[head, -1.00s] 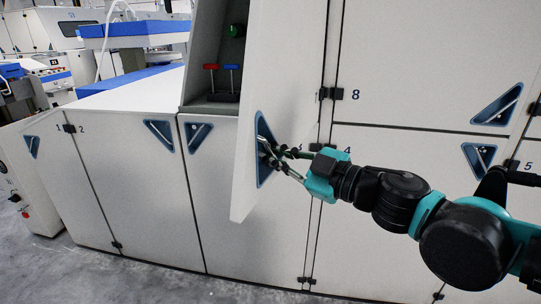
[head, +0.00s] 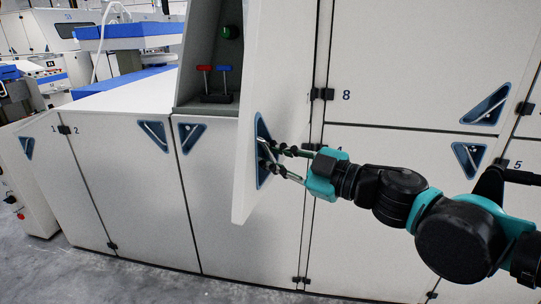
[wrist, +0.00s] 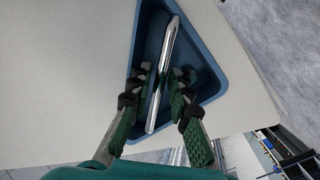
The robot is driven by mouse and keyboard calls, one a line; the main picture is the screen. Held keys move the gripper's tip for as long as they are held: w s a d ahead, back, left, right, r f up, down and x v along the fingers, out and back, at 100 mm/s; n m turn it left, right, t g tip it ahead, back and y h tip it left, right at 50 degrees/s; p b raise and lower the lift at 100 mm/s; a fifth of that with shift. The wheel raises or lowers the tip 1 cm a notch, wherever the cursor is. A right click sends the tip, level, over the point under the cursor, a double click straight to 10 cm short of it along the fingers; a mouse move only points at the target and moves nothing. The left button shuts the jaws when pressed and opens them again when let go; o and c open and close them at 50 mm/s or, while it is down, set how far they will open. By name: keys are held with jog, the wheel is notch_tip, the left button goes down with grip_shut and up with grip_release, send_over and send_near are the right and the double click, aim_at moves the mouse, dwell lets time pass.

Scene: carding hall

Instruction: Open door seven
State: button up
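Door seven (head: 285,60) is a tall off-white panel, hinged on its right side beside the number 8. It stands partly open, swung out toward me; its own number does not show. Its blue triangular recess (head: 261,125) holds a slanted metal bar handle, seen clearly in the wrist view (wrist: 165,70). My gripper (head: 266,156) reaches in from the right at this recess. In the wrist view its green-padded fingers (wrist: 161,78) stand on either side of the bar, with small gaps visible, so they look open around it. Firm contact cannot be made out.
Behind the door is a grey recess (head: 213,95) with a red lever, a blue lever and a green knob. Closed doors one and two (head: 120,190) are at left, door eight (head: 410,60) at right. Grey floor (head: 120,285) is clear in front.

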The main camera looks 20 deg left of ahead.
jog(key=s+d, duration=0.1)
jog(key=d, duration=0.6)
jog(key=shift+d, duration=0.25)
jog(key=shift+s, duration=0.1)
dwell(0.4)
